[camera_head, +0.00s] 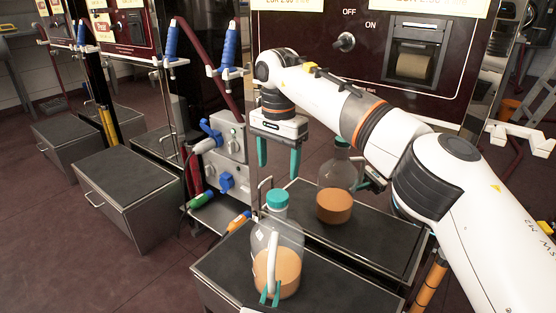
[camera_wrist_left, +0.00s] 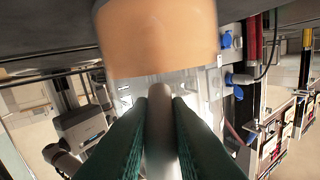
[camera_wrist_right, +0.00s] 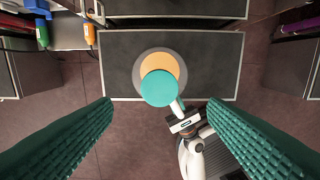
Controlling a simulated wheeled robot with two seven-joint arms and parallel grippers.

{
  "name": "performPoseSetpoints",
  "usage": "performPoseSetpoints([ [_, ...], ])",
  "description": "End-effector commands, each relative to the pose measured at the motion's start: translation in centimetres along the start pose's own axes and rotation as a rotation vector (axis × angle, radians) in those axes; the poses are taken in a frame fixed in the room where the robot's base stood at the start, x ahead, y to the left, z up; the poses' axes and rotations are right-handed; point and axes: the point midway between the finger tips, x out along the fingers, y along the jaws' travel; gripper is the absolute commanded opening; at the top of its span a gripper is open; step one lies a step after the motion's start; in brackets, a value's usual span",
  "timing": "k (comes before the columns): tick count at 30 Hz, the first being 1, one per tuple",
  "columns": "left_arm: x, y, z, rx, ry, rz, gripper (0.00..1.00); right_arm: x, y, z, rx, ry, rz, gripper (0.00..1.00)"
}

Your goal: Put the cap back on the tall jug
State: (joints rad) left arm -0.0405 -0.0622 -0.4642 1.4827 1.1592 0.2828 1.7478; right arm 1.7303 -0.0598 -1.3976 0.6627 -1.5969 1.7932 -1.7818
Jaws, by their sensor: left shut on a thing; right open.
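The tall jug (camera_head: 283,268) is clear with orange-brown liquid and stands upright on a dark box top. Its teal cap (camera_head: 277,200) sits on its mouth; I cannot tell how tightly. In the right wrist view the cap (camera_wrist_right: 158,88) is seen from above. My left gripper (camera_head: 270,294) is shut on the jug's white handle, low on its near side; the left wrist view shows the handle (camera_wrist_left: 159,130) between the fingers, with the liquid (camera_wrist_left: 158,42) above. My right gripper (camera_head: 279,170) is open and empty, pointing down above the cap, apart from it.
The jug stands on a dark box (camera_head: 235,262). Behind, a shiny panel shows a second jug shape (camera_head: 335,205), apparently a reflection. Another box (camera_head: 125,180) stands farther left.

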Motion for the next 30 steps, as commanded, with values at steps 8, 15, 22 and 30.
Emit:
performPoseSetpoints([
  [8,0.1,-0.2,-0.1,0.005,0.002,-0.004,0.00,0.9,0.0,0.0,0.000,0.001,-0.001,0.68],
  [15,0.1,-0.2,-0.1,0.005,0.002,-0.004,0.00,4.5,-0.1,0.0,0.002,0.003,-0.003,0.68],
  [22,0.1,-0.2,-0.1,0.005,0.002,-0.004,0.00,7.2,0.0,0.0,0.002,0.001,0.000,0.68],
  [30,0.1,-0.2,-0.1,0.005,0.002,-0.004,0.00,8.1,0.0,0.0,0.003,0.000,0.000,0.68],
])
